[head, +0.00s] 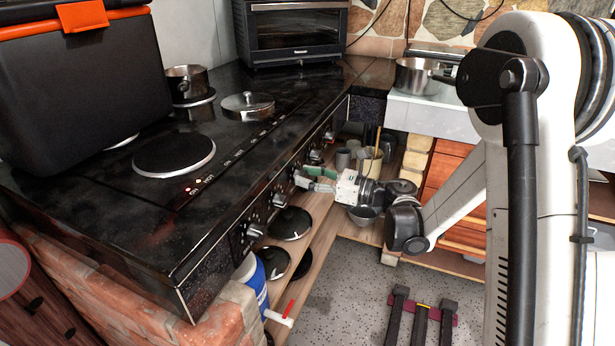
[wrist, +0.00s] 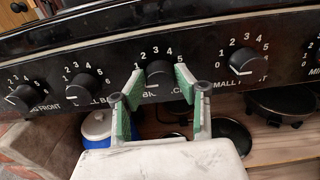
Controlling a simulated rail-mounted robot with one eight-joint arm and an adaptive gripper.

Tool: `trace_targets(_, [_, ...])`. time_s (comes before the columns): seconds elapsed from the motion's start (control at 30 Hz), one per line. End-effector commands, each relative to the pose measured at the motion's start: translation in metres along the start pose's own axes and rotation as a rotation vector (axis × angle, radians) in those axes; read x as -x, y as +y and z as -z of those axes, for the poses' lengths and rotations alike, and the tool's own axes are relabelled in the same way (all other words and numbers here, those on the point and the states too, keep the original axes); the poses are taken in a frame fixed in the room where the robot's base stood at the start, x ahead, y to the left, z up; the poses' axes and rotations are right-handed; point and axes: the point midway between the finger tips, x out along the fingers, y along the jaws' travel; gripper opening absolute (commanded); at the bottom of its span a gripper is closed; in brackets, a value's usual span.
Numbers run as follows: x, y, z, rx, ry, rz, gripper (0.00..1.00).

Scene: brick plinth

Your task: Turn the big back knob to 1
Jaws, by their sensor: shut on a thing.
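The big back knob (wrist: 159,72) is black and round, on the black stove panel (wrist: 115,50), with white numbers around it up to 5. Its label below reads "BIG" and is partly covered by my gripper. My gripper (wrist: 158,83) has green-padded fingers, one on each side of this knob, and is shut on it. A small white mark shows at the knob's lower left; its exact setting is hard to read. In the head view my gripper (head: 308,178) reaches the stove front from the right, and its fingers largely hide the knob.
Neighbouring knobs sit close by: one at the left (wrist: 88,86) and the small front knob (wrist: 241,61) at the right. Black pans (head: 290,223) lie on the shelf below. A blue and white container (head: 252,279) stands near the brick plinth (head: 120,285). Pots stand on the stove top.

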Motion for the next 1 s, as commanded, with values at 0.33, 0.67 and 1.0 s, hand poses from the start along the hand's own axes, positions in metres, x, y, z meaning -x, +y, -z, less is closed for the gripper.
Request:
trace_targets(0.33, [0.0002, -0.0003, 0.0010, -0.121, 0.000, 0.000, 0.04])
trace_targets(0.67, [0.0002, -0.0012, 0.0010, -0.347, 0.001, 0.000, 0.04])
trace_targets(1.0, [0.0002, -0.0018, 0.0010, -0.494, 0.001, 0.000, 0.04])
